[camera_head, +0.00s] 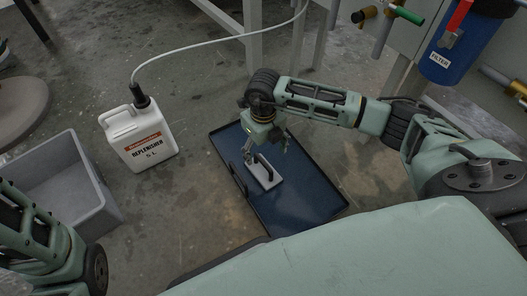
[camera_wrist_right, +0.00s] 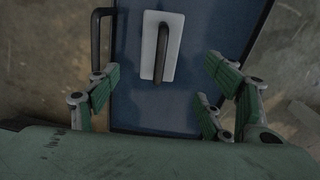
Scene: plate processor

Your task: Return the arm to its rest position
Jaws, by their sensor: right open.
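My right gripper (camera_head: 266,150) hangs over the blue tray (camera_head: 310,190) on the floor, close to a white block with a dark handle (camera_head: 265,174). In the right wrist view, the right gripper (camera_wrist_right: 160,100) has its green-padded fingers spread wide, with nothing between them. There the white plate with its dark handle (camera_wrist_right: 174,45) lies on the blue tray (camera_wrist_right: 215,40), ahead of the fingertips and apart from them. My left arm shows at the lower left of the head view, but its gripper is out of sight.
A white replenisher jug (camera_head: 140,140) with a hose in its neck stands left of the tray. A grey bin (camera_head: 95,205) is at the left. A blue filter housing (camera_head: 465,45) and pipes are at the upper right. White frame legs (camera_head: 252,40) stand behind the tray.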

